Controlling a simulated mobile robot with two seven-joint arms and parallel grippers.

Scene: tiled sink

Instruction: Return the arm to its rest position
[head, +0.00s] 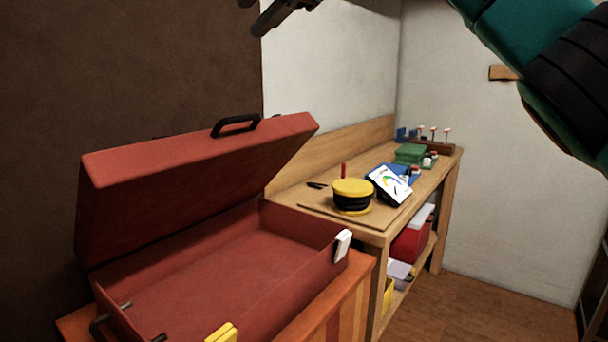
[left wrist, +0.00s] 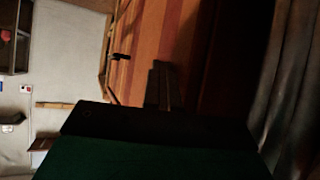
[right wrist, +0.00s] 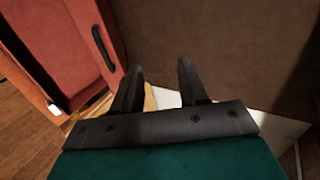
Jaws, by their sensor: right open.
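My right gripper shows at the top edge of the head view (head: 262,18), high above the red case's lid, with my teal arm coming in at the upper right. In the right wrist view its two dark fingers (right wrist: 157,75) are apart with nothing between them. My left gripper is outside the head view. In the left wrist view its dark fingers (left wrist: 162,85) lie close together, apparently shut, with nothing seen in them; that view is dark.
An open red case (head: 215,270) stands at the left, its lid (head: 200,185) raised. Floor at the right is clear.

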